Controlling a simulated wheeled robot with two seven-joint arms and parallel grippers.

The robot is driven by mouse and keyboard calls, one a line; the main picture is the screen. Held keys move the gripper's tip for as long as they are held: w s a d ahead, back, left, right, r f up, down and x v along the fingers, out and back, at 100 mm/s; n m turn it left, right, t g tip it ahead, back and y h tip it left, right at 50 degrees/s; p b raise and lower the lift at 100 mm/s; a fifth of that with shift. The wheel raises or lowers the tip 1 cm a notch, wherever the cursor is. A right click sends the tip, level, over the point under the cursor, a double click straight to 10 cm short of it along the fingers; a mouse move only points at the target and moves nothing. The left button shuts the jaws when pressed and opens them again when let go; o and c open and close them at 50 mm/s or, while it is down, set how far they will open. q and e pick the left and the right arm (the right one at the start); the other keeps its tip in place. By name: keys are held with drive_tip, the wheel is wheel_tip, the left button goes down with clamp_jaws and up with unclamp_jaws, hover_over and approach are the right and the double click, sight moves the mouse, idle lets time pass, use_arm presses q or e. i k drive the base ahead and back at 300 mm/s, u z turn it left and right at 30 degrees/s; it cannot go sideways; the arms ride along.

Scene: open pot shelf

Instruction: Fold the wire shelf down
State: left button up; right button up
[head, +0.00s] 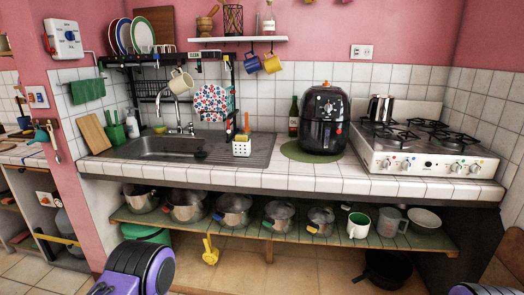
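A black wire rack (149,92) is mounted on the tiled wall above the sink, in the left half of the head view. It looks like a dark grid hanging below a black upper shelf (174,58), which carries plates and a wooden board. Which of these parts folds, and its exact angle, I cannot tell. Mugs and a patterned round cloth hang near its right side. Purple and black parts of my arms show at the bottom left and at the bottom right corner. Neither gripper's fingers are in view, and both arms are well below and apart from the rack.
A tiled counter (300,181) with a sink (165,147) lies below the rack. A black air fryer (325,115) and a gas stove (425,150) stand to the right. Several pots stand on the open pot shelf (285,236) underneath. Floor is free in front.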

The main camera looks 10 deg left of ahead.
sight(231, 87)
drive_tip(key=u, duration=0.3)
drive_tip(key=i, duration=0.35)
drive_tip(key=u, duration=0.25)
drive_tip(key=k, duration=0.5)
drive_tip(key=u, duration=0.25)
drive_tip(key=i, duration=0.55)
drive_tip(key=z, duration=0.05)
